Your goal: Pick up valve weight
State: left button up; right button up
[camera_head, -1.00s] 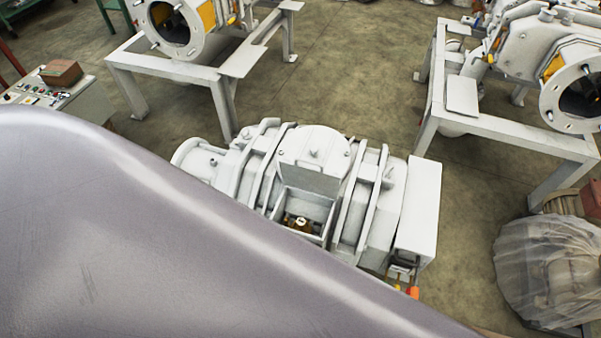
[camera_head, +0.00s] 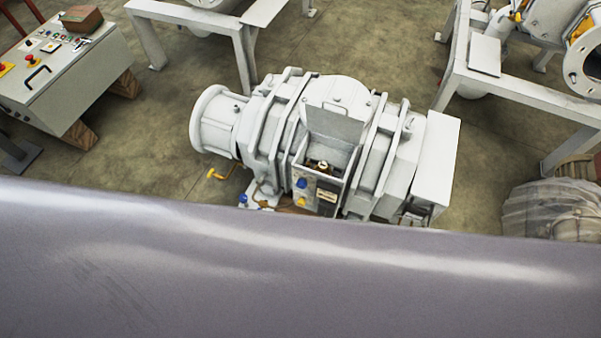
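A grey-white screw vacuum machine (camera_head: 270,125) stands in the middle of the view. A small box on it has its lid (camera_head: 337,127) standing open. Inside the box sits a small brass-coloured part (camera_head: 322,166); I cannot tell whether it is the valve weight. The front of the box carries a blue knob (camera_head: 301,183) and a yellow mark below it. Neither of my grippers is in view. A smooth grey surface fills the lower part of the picture and hides the machine's lower front.
A control console (camera_head: 75,75) with buttons stands at the upper left, a brown block (camera_head: 82,19) on top. Grey metal frames (camera_head: 481,84) stand behind on both sides. A plastic-wrapped object (camera_head: 555,212) is at the right. Bare floor (camera_head: 390,60) lies behind the machine.

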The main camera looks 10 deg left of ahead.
aim_at(322, 167)
jog(key=i+j, duration=0.1)
jog(key=j, duration=0.45)
jog(key=z, duration=0.4)
jog(key=j+z, duration=0.1)
jog(key=z, duration=0.3)
jog(key=j+z, duration=0.1)
jog(key=z, duration=0.25)
jog(key=i+j+z, duration=0.1)
jog(key=z, duration=0.3)
